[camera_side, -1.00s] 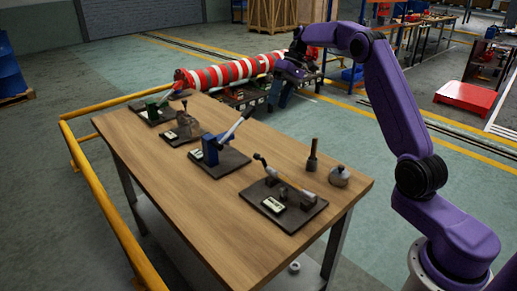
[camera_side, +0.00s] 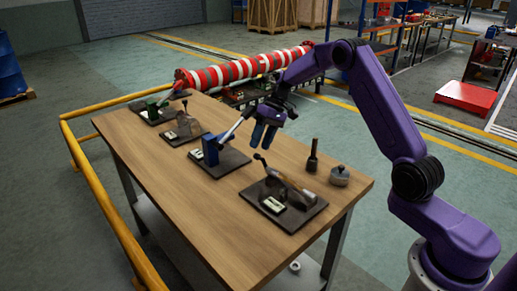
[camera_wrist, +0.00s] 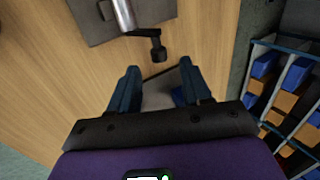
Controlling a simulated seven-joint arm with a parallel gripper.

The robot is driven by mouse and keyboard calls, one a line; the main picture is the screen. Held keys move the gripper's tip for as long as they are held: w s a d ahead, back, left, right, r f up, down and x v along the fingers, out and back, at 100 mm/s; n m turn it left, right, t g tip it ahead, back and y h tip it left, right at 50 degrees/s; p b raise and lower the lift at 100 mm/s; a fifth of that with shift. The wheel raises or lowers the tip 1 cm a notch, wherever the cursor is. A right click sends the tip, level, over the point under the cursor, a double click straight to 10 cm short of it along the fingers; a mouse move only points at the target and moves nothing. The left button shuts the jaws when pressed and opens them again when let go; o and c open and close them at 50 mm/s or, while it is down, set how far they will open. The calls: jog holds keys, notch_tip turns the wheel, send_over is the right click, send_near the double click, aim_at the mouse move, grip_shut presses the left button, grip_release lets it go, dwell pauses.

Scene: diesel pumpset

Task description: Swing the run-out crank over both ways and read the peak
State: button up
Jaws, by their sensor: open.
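The crank fixture is the nearest one on the bench, a dark base plate (camera_side: 306,214) with a shaft (camera_side: 290,182) and a small dial-like block. A dark crank arm with a knob (camera_side: 259,158) sticks up at the shaft's far end. In the wrist view the bright shaft (camera_wrist: 123,14) is at the top, and the crank knob (camera_wrist: 158,53) lies just beyond my fingertips. My gripper (camera_side: 264,138) is open, fingers down, above the bench on the far side of the knob. It also shows in the wrist view (camera_wrist: 159,70), its fingers apart and nothing held. The dial reading is too small to tell.
A blue fixture (camera_side: 211,150) with a pale lever stands left of my gripper. A grey fixture (camera_side: 184,127) and a green one (camera_side: 153,108) stand farther left. A dark upright tool (camera_side: 313,156) and a round metal piece (camera_side: 340,176) stand right of the crank. The near-left bench top is clear.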

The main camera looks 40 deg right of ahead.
jog(key=shift+x, duration=1.45)
grip_shut()
jog(key=shift+d, duration=0.15)
jog(key=shift+d+f+y, duration=0.2)
jog(key=shift+d+y, duration=0.45)
jog(key=shift+y, duration=0.65)
jog(key=shift+d+f+y, duration=0.15)
jog(key=shift+d+y, duration=0.5)
jog(key=shift+y, duration=0.65)
jog(key=shift+d+f+y, duration=0.2)
jog(key=shift+d+y, duration=0.45)
jog(key=shift+y, duration=0.65)
